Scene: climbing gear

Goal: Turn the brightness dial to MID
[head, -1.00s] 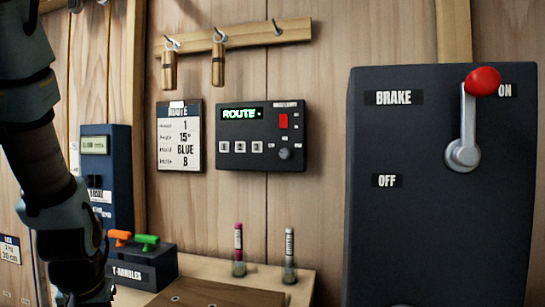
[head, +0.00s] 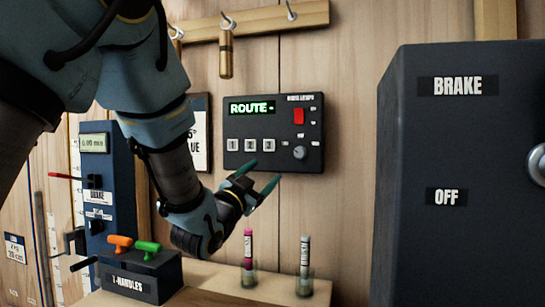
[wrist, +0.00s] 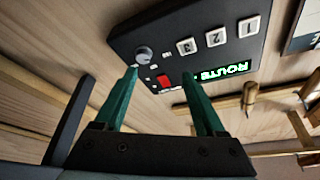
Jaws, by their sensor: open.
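The dark control panel (head: 275,127) hangs on the wooden wall, with a green display reading ROUTE. The round grey dial (head: 300,153) is at its lower right, with small labels around it too small to read. I cannot tell where the dial points. My gripper (head: 259,178) is open and empty, just below and left of the dial in the head view. In the wrist view, the dial (wrist: 143,53) shows beyond the tip of the left finger of my gripper (wrist: 160,76), not between the fingers. I see no clear contact.
Several numbered buttons (head: 250,145) sit left of the dial, and a red switch (head: 298,116) above it. Two capped tubes (head: 248,245) stand on the ledge below. A large brake box (head: 415,150) juts out at right. A T-handles box (head: 140,277) is at lower left.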

